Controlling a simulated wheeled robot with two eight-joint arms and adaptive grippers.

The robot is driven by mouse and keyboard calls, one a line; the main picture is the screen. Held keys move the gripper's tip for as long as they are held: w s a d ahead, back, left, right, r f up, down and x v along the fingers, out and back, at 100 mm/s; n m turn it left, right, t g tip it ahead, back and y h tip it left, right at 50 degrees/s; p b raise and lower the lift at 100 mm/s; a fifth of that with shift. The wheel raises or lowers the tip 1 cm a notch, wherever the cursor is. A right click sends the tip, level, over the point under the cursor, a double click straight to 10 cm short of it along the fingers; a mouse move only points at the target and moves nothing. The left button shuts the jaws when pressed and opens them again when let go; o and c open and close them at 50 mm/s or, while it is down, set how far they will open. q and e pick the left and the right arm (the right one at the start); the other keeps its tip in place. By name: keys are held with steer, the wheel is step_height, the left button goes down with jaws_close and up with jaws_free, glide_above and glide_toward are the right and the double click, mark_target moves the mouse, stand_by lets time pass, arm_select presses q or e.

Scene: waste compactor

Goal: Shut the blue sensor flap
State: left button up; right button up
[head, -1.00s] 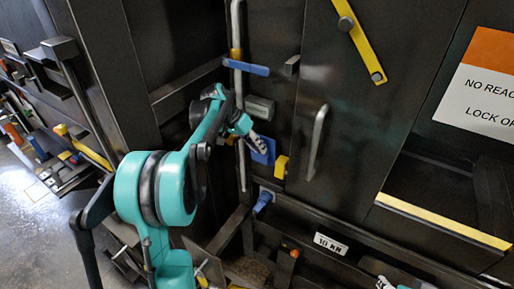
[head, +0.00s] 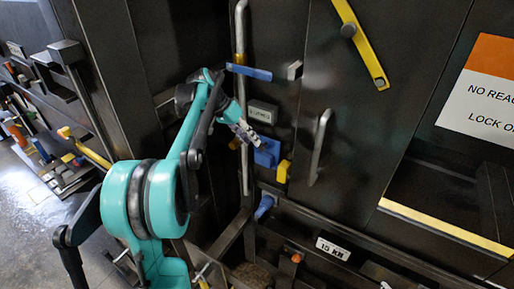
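The blue sensor flap (head: 268,153) is a small blue plate on the dark compactor front, below a grey labelled box (head: 262,113) and left of a yellow block (head: 283,171). It appears to stick out at an angle, but how far open it is cannot be told. My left gripper (head: 246,134) is just up and left of the flap, its grey fingers pointing toward it. Whether they touch it, and the gap between the fingers, cannot be made out. My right gripper does not show clearly.
A blue bar (head: 249,72) crosses a vertical pipe (head: 241,30) above. A grey door handle (head: 319,147) stands out to the right, with a yellow lever (head: 361,42) higher up. A blue cylinder (head: 264,207) and a "10 KN" plate (head: 332,248) are below.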

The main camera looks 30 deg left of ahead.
arm_select(q)
steer(key=v, duration=0.5)
steer(key=shift+d+f, duration=0.1)
stand_by(0.3)
steer(key=s+d+f+n+y+b, duration=0.1)
steer(key=s+d+f+y+b, duration=0.1)
steer(key=s+d+f+b, duration=0.5)
steer(key=s+d+f+y+b, duration=0.1)
steer(key=s+d+f+b, duration=0.3)
steer(key=d+f+b, duration=0.45)
steer(key=s+d+f+t+y+b, duration=0.1)
steer(key=s+f+b, duration=0.3)
steer(key=f, duration=0.6)
steer(key=s+d+f+t+b, duration=0.2)
steer(key=s+d+f+b, duration=0.1)
steer(key=s+f, duration=0.5)
step_height(320, 180, down, 3)
steer(key=shift+f+n+y+b, duration=0.15)
steer(key=shift+n+y+b, duration=0.2)
steer(key=shift+n+y, duration=0.05)
